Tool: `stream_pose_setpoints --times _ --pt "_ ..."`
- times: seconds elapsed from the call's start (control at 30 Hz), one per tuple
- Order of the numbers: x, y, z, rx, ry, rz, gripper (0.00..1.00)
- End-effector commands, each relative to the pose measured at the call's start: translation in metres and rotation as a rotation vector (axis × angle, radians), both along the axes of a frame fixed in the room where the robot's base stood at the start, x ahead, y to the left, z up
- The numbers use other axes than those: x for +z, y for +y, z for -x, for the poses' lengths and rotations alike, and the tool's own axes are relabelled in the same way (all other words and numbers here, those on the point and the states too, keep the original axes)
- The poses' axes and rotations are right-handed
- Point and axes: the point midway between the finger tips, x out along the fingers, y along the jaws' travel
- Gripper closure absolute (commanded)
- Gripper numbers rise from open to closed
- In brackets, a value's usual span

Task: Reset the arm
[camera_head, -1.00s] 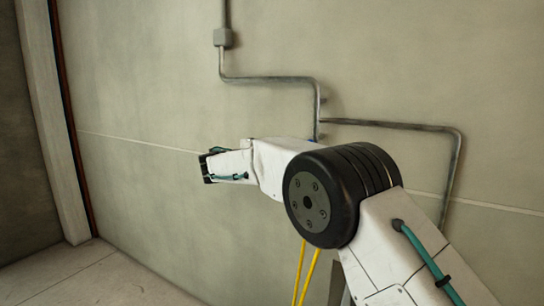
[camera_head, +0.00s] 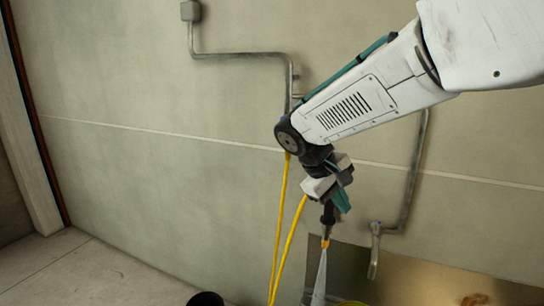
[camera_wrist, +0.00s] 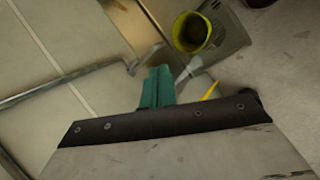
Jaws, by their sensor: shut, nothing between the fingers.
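My arm reaches in from the upper right in the head view and bends down at a black joint. My gripper (camera_head: 328,217) hangs below it, dark with teal parts, pointing down and shut with nothing in it. A pale, translucent tapered object (camera_head: 320,275) with a yellow-orange end shows just below the fingertips; I cannot tell if they touch. It seems to show in the wrist view too (camera_wrist: 188,69).
A yellow-green cup (camera_wrist: 190,33) stands on a grey surface in the wrist view. In the head view, a metal-coloured panel (camera_head: 400,275) lies lower right, two yellow cords (camera_head: 281,220) hang beside my wrist, and grey pipes (camera_head: 240,56) run along the wall. The left floor is clear.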

Motion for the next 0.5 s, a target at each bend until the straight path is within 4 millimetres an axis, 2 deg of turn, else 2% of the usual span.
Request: stream_pose_setpoints --times 0.03,0.2,0.4,0.5 --pt "0.004 -0.016 0.026 -0.044 0.013 -0.048 1.00" --pt "0.005 -0.051 0.108 -0.176 0.055 -0.207 1.00" --pt "-0.001 -0.074 0.195 -0.325 0.054 -0.383 1.00" --pt "-0.006 -0.082 0.232 -0.395 0.032 -0.461 1.00"
